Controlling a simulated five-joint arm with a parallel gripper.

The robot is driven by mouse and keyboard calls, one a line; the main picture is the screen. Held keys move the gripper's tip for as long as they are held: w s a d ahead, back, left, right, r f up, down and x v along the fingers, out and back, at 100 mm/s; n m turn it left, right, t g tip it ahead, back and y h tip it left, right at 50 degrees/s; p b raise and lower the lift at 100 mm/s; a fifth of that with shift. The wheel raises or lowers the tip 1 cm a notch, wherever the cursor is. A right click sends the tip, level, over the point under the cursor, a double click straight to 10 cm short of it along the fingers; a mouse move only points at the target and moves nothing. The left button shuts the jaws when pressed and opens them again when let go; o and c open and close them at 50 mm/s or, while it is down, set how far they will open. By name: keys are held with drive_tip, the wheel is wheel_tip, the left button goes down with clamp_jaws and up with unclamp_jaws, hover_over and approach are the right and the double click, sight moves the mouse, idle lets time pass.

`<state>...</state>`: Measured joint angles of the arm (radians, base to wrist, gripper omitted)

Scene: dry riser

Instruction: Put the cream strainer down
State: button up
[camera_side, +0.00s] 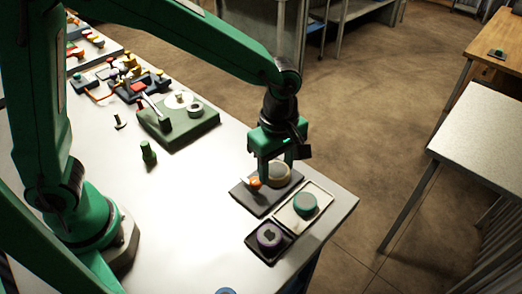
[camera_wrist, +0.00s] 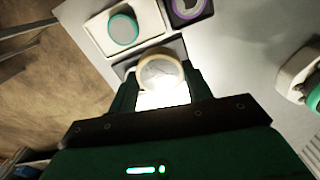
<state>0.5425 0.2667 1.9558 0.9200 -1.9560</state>
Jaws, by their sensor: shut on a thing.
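The cream strainer (camera_side: 280,174) is a round piece with a pale rim. In the wrist view the cream strainer (camera_wrist: 160,71) shows as a cream ring with a greyish middle, between my fingers. My gripper (camera_side: 274,170) points down and is shut on it, over the dark grey tray (camera_side: 261,207) near the table's right end. I cannot tell whether the strainer touches the tray. Strong glare hides the area just below the ring in the wrist view. A small orange piece (camera_side: 255,183) shows beside the strainer at the left finger.
A cream tray with a teal round piece (camera_side: 305,203) and a dark tray with a purple round piece (camera_side: 268,236) sit close by in front. A green block (camera_side: 187,135) with pieces on it stands behind left. A green peg (camera_side: 148,153) stands alone. The table's middle is mostly clear.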

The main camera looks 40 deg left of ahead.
drive_tip(key=w+a+f, duration=0.3)
drive_tip(key=w+a, duration=0.1)
drive_tip(key=w, duration=0.1)
drive_tip(key=w+a+f, duration=0.2)
drive_tip(key=shift+w+f, duration=0.2)
drive_tip(key=shift+f, duration=2.15)
drive_tip(key=shift+f, duration=0.3)
